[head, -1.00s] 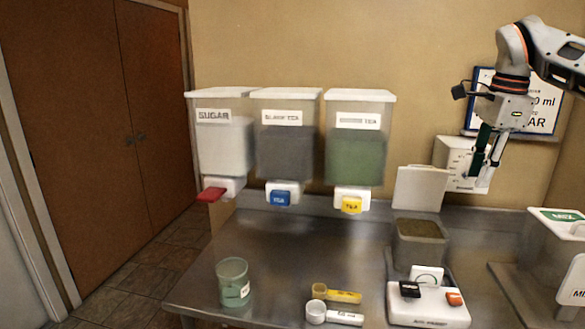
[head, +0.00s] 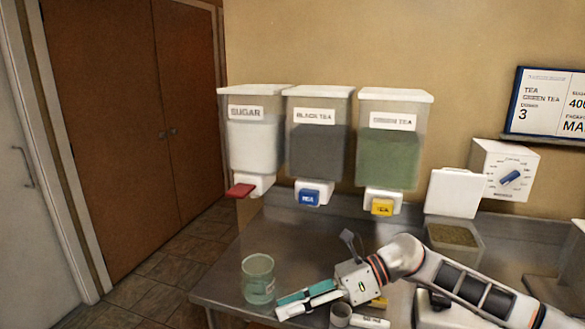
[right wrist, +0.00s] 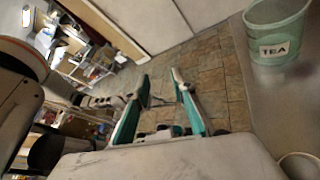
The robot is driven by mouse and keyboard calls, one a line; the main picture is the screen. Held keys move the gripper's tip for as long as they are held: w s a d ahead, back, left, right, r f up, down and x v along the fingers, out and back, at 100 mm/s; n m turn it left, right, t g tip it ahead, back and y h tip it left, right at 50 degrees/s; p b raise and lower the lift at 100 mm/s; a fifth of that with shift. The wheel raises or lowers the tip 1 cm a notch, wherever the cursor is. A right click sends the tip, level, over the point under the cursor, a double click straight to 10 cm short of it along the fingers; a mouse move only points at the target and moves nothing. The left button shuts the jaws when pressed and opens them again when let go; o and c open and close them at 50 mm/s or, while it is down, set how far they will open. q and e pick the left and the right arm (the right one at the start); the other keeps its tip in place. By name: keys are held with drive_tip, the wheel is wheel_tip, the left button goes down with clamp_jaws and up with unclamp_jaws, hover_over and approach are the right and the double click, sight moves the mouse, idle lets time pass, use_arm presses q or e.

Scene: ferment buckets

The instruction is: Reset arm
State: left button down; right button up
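My right gripper (head: 279,306) is low over the metal counter (head: 225,287) in the head view, its arm coming in from the lower right. Its teal-and-grey fingers point left, beside the green cup (head: 258,282). In the right wrist view the fingers (right wrist: 160,77) stand apart with nothing between them. The cup, labelled TEA, also shows there at the upper right (right wrist: 277,38), outside the fingers. My left gripper is not in view.
Sugar (head: 252,148), black tea (head: 318,150) and green tea (head: 389,158) dispensers hang at the back. A white scoop (head: 340,314) and a partly hidden yellow scoop (head: 378,303) lie by my wrist. A dial box (head: 504,170) and an open container (head: 453,236) are right.

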drive_tip(key=s+a+m+t+y, duration=0.2)
drive_tip(key=a+m+t+y, duration=0.35)
drive_tip(key=m, duration=0.35)
drive_tip(key=d+f+m+t+h, duration=1.1)
drive_tip(key=d+f+m+t, duration=0.4)
drive_tip(key=m, duration=1.1)
drive_tip(key=s+d+f+m+g+h, duration=0.3)
drive_tip(key=s+d+f+m+g, duration=0.1)
drive_tip(key=s+f, duration=0.4)
drive_tip(key=s+d+f+m+g+h, duration=0.3)
drive_tip(key=s+d+f+m, duration=0.4)
drive_tip(key=f, duration=0.6)
drive_tip(key=shift+s+d+g, duration=0.35)
drive_tip(key=shift+s+d, duration=0.65)
drive_tip(key=shift+s, duration=0.2)
